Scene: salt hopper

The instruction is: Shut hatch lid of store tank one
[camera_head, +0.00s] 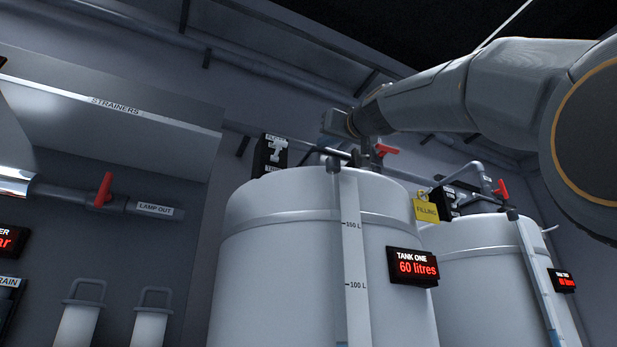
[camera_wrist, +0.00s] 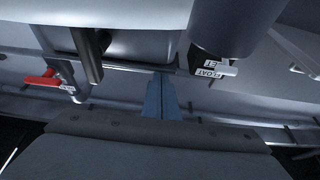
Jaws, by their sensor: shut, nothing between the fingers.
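Tank one (camera_head: 285,260) is a large pale tank in the middle of the head view, with a red-lit display (camera_head: 413,267) reading 60 litres. I look up at it from below, so its top face is hidden. I cannot make out its hatch lid there. My gripper (camera_head: 338,124) is above the tank's top edge, at the end of my arm coming from the right. In the wrist view my gripper's narrow fingers (camera_wrist: 162,97) are together and empty. A pale rounded surface fills the top of that view; I cannot tell whether it is the lid.
A red valve handle (camera_head: 385,149) and pipework are close by my gripper. A yellow FILLING tag (camera_head: 426,210) hangs beside the tank. A second tank (camera_head: 490,270) stands to the right. A FLOAT label (camera_wrist: 210,73) shows in the wrist view. A strainer hood (camera_head: 110,120) is at left.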

